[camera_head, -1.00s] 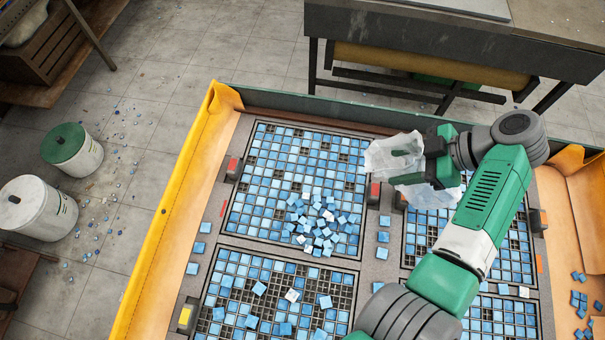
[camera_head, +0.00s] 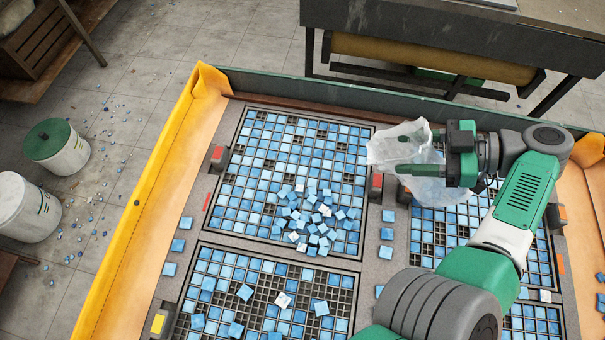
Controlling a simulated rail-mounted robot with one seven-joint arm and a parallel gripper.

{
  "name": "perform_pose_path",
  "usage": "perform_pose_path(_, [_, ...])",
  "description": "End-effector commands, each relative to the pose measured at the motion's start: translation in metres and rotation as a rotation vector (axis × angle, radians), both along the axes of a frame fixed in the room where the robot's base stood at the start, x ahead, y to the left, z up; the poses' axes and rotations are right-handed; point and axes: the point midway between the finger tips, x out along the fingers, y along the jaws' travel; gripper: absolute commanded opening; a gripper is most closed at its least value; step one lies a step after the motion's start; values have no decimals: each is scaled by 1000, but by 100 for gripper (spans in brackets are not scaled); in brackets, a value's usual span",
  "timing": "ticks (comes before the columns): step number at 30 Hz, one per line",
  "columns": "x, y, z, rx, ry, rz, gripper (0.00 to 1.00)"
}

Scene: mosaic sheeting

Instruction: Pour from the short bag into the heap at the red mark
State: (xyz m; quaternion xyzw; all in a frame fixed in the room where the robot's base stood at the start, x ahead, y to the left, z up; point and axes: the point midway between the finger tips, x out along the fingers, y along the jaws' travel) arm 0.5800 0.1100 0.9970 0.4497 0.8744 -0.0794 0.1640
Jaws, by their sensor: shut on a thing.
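My gripper (camera_head: 425,165) is shut on a translucent whitish plastic bag (camera_head: 398,143). It holds the bag above the divider between the left and right mosaic grids, to the upper right of the heap. The bag looks tilted, with its wide end toward the left; I cannot make out what is inside. A heap of loose blue and white tiles (camera_head: 314,217) lies on the lower right part of the upper left grid (camera_head: 247,165). A red mark (camera_head: 207,200) shows on the grey frame left of that grid. No tiles are seen falling from the bag.
Red-topped blocks (camera_head: 219,157) and (camera_head: 376,186) stand beside the grids. A yellow-edged tray wall (camera_head: 150,188) runs along the left. Loose tiles (camera_head: 178,245) lie on the grey frame. Lidded buckets (camera_head: 57,147) stand on the floor.

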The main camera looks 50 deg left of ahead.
Motion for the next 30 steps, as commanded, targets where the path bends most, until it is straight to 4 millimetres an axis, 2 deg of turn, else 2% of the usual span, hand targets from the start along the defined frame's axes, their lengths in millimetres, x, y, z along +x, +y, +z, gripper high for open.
perform_pose_path(1, [-4, 5, -14, 0, 14, 4, 0])
perform_pose_path(7, [-4, 5, -13, -1, 12, 6, 0])
perform_pose_path(21, [-4, 4, 35, 0, 11, 6, 0])
perform_pose_path(30, [-3, 3, 43, 0, 9, 3, 0])
